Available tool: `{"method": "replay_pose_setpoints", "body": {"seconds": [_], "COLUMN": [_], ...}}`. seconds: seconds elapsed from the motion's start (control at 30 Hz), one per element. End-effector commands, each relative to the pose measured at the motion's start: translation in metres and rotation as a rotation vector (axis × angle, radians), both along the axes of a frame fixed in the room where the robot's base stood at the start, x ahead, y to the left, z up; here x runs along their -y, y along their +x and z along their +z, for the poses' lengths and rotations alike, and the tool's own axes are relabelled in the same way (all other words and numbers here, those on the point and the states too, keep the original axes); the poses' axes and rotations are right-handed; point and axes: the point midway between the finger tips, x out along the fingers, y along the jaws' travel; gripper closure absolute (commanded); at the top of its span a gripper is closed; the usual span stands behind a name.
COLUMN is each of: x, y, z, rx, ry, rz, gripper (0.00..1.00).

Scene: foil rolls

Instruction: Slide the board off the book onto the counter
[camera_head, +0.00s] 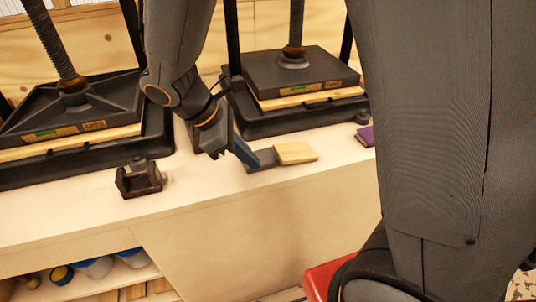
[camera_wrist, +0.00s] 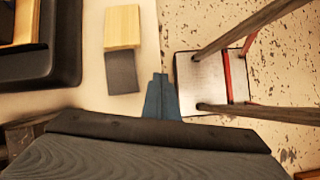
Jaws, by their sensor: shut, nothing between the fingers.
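A pale wooden board (camera_head: 295,153) lies on the counter (camera_head: 190,190), next to a flat dark grey piece (camera_head: 264,159) that may be the book. I cannot tell how far the board rests on it. In the wrist view the board (camera_wrist: 122,27) and the grey piece (camera_wrist: 121,72) lie end to end, left of my gripper. My gripper (camera_head: 252,161), with blue fingers, is shut and empty. It also shows in the wrist view (camera_wrist: 160,78), beside the grey piece near the counter's edge. In the head view it overlaps the grey piece's left end; contact is unclear.
Two black screw presses (camera_head: 65,115) (camera_head: 300,80) stand behind on the counter. A small dark metal block (camera_head: 139,178) sits to the left, and a purple item (camera_head: 365,137) to the right. A metal-topped stand with a red edge (camera_wrist: 201,81) stands beyond the counter edge.

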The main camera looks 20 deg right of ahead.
Motion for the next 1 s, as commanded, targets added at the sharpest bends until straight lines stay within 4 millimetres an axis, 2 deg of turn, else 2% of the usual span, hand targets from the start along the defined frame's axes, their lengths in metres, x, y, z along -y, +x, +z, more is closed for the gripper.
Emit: {"method": "replay_pose_setpoints", "body": {"seconds": [0.03,0.2,0.37,0.57,0.93,1.0], "x": [-0.013,-0.036,-0.041,-0.023,0.028,0.038], "y": [0.009,0.029,0.036,0.038,0.049,0.052], "z": [0.001,0.013,0.016,0.000,-0.052,-0.050], "rx": [-0.027,-0.081,-0.096,-0.101,-0.101,-0.098], "ry": [-0.061,-0.213,-0.265,-0.268,-0.265,-0.264], "rz": [0.109,0.335,0.402,0.400,0.397,0.396], "gripper": [1.00,1.00,1.00,1.00,1.00,1.00]}}
